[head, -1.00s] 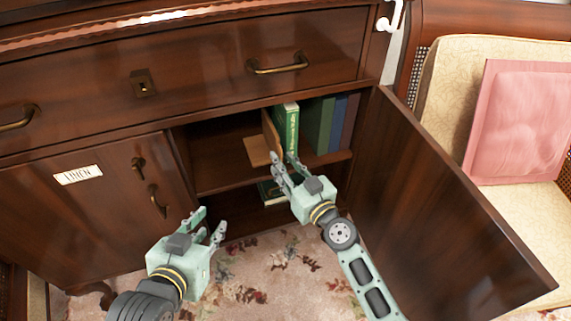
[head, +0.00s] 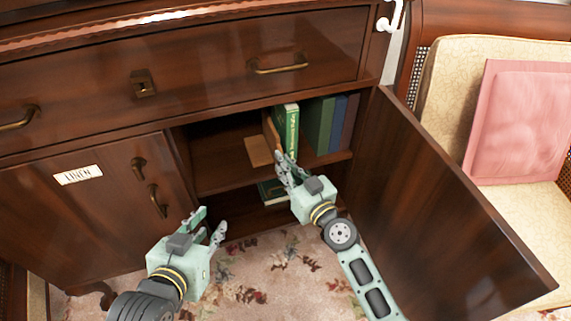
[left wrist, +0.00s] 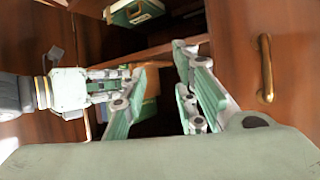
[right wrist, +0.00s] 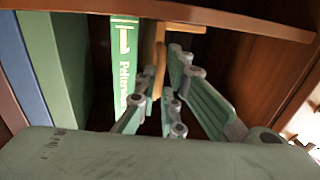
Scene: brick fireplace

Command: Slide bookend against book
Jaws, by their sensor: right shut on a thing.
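The wooden bookend (head: 270,134) stands on the upper shelf of the open cabinet, its flat base (head: 258,151) lying to the left. The green book (head: 291,124) with pale lettering stands upright just right of it. In the right wrist view a narrow dark strip shows between the bookend (right wrist: 158,58) and the green book (right wrist: 126,70). My right gripper (head: 286,160) is at the shelf front, its fingers shut on the bookend's upright and partly hiding it. My left gripper (head: 212,222) is open and empty, low in front of the cabinet.
Several darker books (head: 320,126) stand at the shelf's right end, with a gap before the green book. The open door (head: 430,210) bounds the right side. The upper shelf's left part is clear.

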